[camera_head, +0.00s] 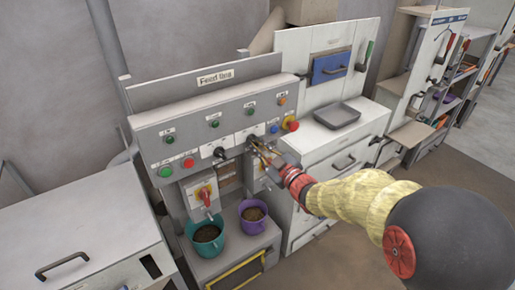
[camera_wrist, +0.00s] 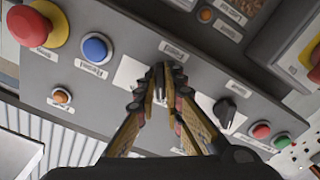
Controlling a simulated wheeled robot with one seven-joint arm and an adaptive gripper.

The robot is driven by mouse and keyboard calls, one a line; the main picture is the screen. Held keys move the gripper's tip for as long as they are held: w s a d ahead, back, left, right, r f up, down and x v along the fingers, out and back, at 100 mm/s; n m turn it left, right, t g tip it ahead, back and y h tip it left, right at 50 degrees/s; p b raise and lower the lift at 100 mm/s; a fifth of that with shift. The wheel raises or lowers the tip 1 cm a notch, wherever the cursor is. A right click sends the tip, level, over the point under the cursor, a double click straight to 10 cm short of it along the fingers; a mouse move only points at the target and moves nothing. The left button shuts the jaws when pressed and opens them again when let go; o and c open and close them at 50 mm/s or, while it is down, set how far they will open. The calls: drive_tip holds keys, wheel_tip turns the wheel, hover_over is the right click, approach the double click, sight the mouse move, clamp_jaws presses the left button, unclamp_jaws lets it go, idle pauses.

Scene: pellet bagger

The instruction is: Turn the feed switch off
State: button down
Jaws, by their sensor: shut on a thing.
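A grey control panel (camera_head: 180,131) carries two black selector switches on pale plates. My gripper (camera_head: 257,148) is at the right-hand switch (camera_head: 251,138). I cannot tell which way the knob points. The other black switch (camera_head: 220,152) is free, to the left; it also shows in the wrist view (camera_wrist: 224,109), where the panel appears turned over.
Next to the gripped switch are a blue button (camera_head: 274,129) and a red emergency knob on yellow (camera_head: 291,124). Green (camera_head: 166,171) and red (camera_head: 189,162) buttons sit at the left. Below stand a teal bucket (camera_head: 207,240) and a purple bucket (camera_head: 253,222) with pellets.

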idle(0.3)
drive_tip(key=c, duration=1.9)
unclamp_jaws()
drive_tip(key=v, duration=1.2)
